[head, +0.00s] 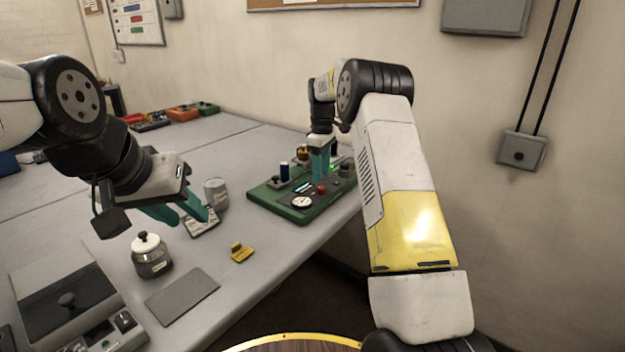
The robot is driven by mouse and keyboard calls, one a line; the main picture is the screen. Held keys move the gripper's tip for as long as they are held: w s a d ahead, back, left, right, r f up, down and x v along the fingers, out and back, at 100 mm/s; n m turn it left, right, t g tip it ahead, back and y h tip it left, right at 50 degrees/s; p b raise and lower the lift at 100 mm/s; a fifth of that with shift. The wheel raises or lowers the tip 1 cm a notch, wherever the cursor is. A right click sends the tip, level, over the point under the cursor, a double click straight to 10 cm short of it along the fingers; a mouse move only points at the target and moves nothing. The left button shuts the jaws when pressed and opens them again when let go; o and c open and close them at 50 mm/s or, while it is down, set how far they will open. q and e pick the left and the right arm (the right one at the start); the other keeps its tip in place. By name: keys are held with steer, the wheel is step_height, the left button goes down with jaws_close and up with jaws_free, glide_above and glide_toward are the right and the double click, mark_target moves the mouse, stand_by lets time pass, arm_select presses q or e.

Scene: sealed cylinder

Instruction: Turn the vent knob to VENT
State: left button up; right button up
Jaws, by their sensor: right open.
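The green panel unit (275,208) sits on the table's right part. Labels are too small to read, so I cannot tell which control is the vent knob. My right gripper (320,172) points down over the back of the panel, teal fingers open, partly hiding the fittings behind it. Whether it touches any is unclear. My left gripper (190,217) is low over the table with its teal fingers apart, beside a small pale plate (204,228).
A grey box device (68,305) is at front left. Coloured items (182,113) lie at the back.

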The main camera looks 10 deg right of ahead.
mark_target(321, 187)
step_height(321, 187, down, 5)
steer(key=shift+r, duration=0.1)
steer(key=shift+c, duration=0.2)
jaws_close()
